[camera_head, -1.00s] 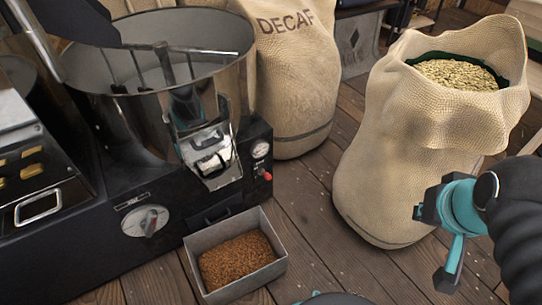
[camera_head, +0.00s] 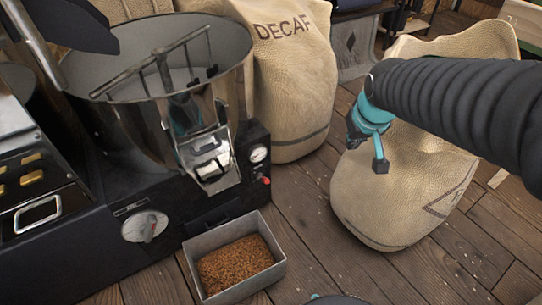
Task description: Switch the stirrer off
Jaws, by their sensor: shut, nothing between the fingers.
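The stirrer's bladed arms (camera_head: 160,68) stand inside the round metal drum (camera_head: 135,120) at the left. On the machine's dark front (camera_head: 75,255) is a round silver knob (camera_head: 145,227), its grip tilted a little from upright. To its right are a small white-faced dial (camera_head: 258,154) and a red-tipped lever or switch (camera_head: 265,181). My gripper (camera_head: 357,130) is shut and empty, in front of the open sack, well to the right of the drum and its controls. My arm's dark sleeve comes in from the right and hides part of that sack.
A grey bin of brown beans (camera_head: 199,274) stands below the drum's chute. The DECAF sack (camera_head: 295,95) stands behind the machine, and the open sack (camera_head: 385,205) at the right. Wooden floor (camera_head: 310,225) is clear between bin and sacks.

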